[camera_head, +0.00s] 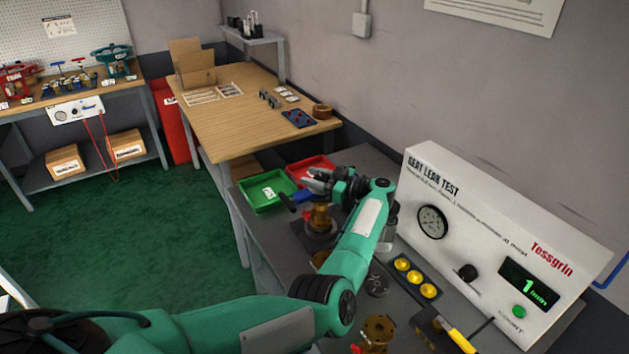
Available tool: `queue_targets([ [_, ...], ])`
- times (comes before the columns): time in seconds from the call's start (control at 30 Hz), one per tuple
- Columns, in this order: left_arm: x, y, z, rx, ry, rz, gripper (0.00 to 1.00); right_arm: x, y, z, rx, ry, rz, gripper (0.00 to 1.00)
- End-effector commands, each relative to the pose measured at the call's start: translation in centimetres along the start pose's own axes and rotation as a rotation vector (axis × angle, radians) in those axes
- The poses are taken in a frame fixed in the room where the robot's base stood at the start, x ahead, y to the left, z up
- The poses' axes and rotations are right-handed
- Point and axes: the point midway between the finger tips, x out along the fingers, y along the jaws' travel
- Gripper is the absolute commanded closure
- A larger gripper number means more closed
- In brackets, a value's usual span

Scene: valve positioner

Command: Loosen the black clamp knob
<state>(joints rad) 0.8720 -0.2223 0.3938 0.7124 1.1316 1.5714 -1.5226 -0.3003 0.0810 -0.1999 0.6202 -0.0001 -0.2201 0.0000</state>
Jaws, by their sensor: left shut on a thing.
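My left gripper (317,181) is at the fixture on the grey bench, its fingers pointing left. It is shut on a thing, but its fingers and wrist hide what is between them. A brass valve (320,216) stands upright just below the gripper, on a dark base plate. My forearm covers the right side of the fixture. My right gripper is not in view.
A green tray (260,205) and a red tray (296,168) lie behind the valve. A white seat leak test box (456,215) stands at the right. Yellow caps (402,264), another brass part (379,328) and a yellow-handled tool (460,340) lie in front. A wooden table (200,125) stands behind.

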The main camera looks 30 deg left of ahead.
Motion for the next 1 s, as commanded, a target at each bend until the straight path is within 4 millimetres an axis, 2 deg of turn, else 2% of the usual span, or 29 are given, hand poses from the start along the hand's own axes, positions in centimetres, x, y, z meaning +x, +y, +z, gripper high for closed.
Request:
queue_targets([
  [0.3, 0.0, 0.0, 0.1, 0.001, -0.001, -0.001, 0.84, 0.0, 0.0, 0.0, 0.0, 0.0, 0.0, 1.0],
  [0.33, 0.0, 0.0, 0.1, 0.001, -0.001, -0.001, 0.56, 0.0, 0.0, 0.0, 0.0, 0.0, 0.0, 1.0],
  [0.4, 0.0, 0.0, 0.1, 0.001, -0.001, -0.001, 0.42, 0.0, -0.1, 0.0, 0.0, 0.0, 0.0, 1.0],
  [0.43, 0.0, 0.0, 0.1, 0.001, -0.001, -0.001, 0.4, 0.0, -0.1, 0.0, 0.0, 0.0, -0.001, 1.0],
  [0.77, 0.0, 0.0, -0.3, -0.002, -0.001, -0.001, 0.4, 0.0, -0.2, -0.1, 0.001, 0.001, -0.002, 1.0],
  [0.87, 0.0, 0.0, -1.2, -0.003, -0.002, -0.001, 0.4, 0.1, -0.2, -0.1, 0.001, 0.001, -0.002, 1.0],
  [1.0, 0.0, 0.0, -3.7, -0.006, -0.002, -0.002, 0.4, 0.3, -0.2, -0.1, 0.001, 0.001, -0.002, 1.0],
])
